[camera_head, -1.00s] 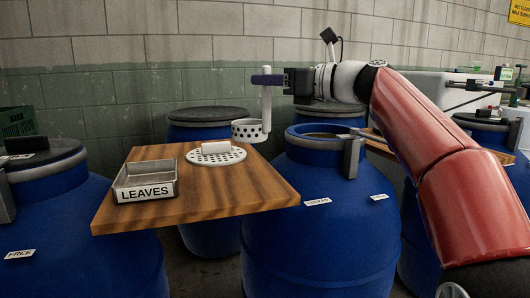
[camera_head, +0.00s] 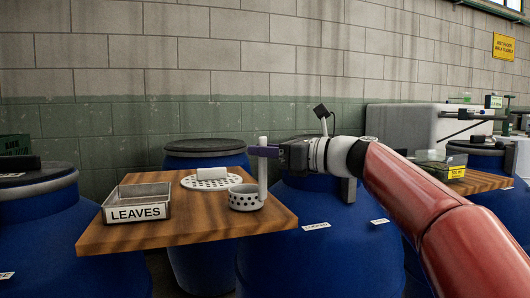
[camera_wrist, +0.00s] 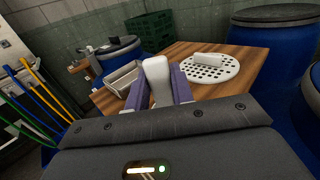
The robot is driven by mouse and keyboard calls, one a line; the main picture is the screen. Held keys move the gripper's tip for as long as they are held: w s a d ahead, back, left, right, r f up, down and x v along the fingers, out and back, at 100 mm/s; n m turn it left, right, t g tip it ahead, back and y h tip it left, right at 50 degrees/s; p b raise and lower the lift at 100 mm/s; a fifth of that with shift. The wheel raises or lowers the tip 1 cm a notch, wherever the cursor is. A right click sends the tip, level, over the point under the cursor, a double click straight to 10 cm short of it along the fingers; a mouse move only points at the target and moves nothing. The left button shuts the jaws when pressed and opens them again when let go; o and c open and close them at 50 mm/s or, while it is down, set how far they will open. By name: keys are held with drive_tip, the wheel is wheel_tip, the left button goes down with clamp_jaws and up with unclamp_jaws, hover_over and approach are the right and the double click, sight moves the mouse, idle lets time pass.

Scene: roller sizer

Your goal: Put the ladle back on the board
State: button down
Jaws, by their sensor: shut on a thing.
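The ladle (camera_head: 245,197) is a white perforated cup with an upright handle. My gripper (camera_head: 262,151) is shut on the upper part of that handle. In the wrist view, the handle (camera_wrist: 157,78) stands between the two purple fingers of my gripper (camera_wrist: 158,92). The cup is at the right part of the wooden board (camera_head: 160,233), near its front right edge. It looks at or just above the board surface; I cannot tell whether it touches. The cup is hidden in the wrist view.
A metal tray marked LEAVES (camera_head: 137,203) sits at the board's left. A white perforated disc with a grip (camera_head: 211,181) lies at the back; it also shows in the wrist view (camera_wrist: 211,68). Blue barrels (camera_head: 300,265) stand around the board.

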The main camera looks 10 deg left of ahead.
drive_tip(key=c, duration=1.2)
unclamp_jaws()
drive_tip(key=shift+f, duration=0.1)
drive_tip(key=v, duration=1.2)
drive_tip(key=s+d+f+n+t+h, duration=0.1)
drive_tip(key=s+d+f+n+h, duration=0.2)
drive_tip(key=s+f+n+h, duration=0.5)
drive_tip(key=s+d+f+n+h, duration=0.1)
drive_tip(key=s+d+f+h, duration=0.3)
drive_tip(key=f, duration=0.8)
drive_tip(key=s+d+f+n+h, duration=0.5)
drive_tip(key=s+d+f+n, duration=0.6)
drive_tip(key=s+f, duration=0.2)
wheel_tip(320, 180, down, 2)
drive_tip(key=shift+s+f+n, duration=0.1)
drive_tip(key=shift+s+n, duration=0.2)
drive_tip(key=shift+n, duration=0.1)
